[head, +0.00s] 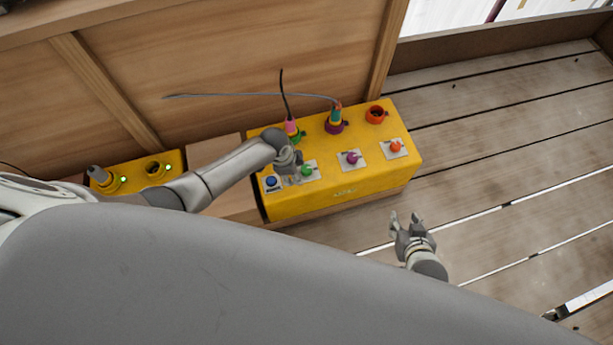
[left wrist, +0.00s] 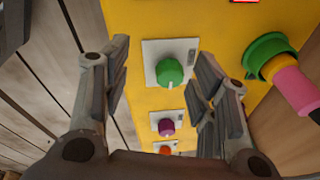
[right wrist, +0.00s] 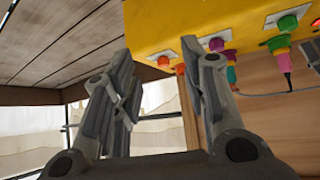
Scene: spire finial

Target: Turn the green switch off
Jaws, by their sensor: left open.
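The green switch (head: 307,171) is a round knob on a white plate on the yellow box (head: 340,192). In the left wrist view the green knob (left wrist: 171,72) sits between my left gripper's fingers (left wrist: 163,60), with a pale mark at its lower edge. The fingers are apart, one on each side, and appear not to touch it. In the head view my left gripper (head: 291,164) is just left of the knob. My right gripper (head: 410,222) is open and empty, in front of the box, and its spread fingers show in the right wrist view (right wrist: 160,60).
Blue (head: 271,181), purple (head: 352,157) and orange (head: 395,147) knobs share the box with the green one. Behind them are a green socket with a pink plug (head: 291,128), a purple socket (head: 335,127) with a cabled plug, and an empty orange socket (head: 376,114). A wooden wall stands behind.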

